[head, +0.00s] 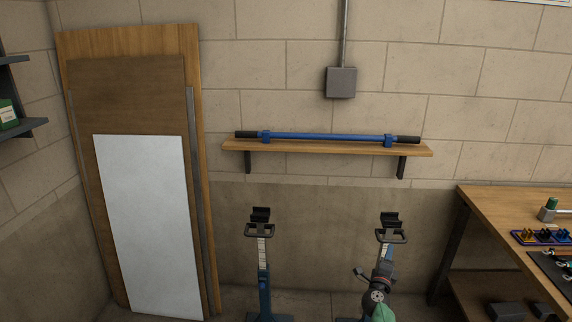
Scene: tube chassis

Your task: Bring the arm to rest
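My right gripper (370,267) shows at the bottom, right of centre, small and seen from above. Its fingers look spread apart, with nothing visible between them. It overlaps the column of the right blue stand (388,253) in the picture; I cannot tell whether they touch. A green part of my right arm (383,313) shows below it, cut off by the frame edge. My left gripper and arm are not in view.
A left blue stand (262,285) with a black cradle stands on the floor. A wall shelf (310,149) holds a blue bar (330,137) with black ends. Boards (150,225) lean at left. A workbench (490,204) with small items fills the right.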

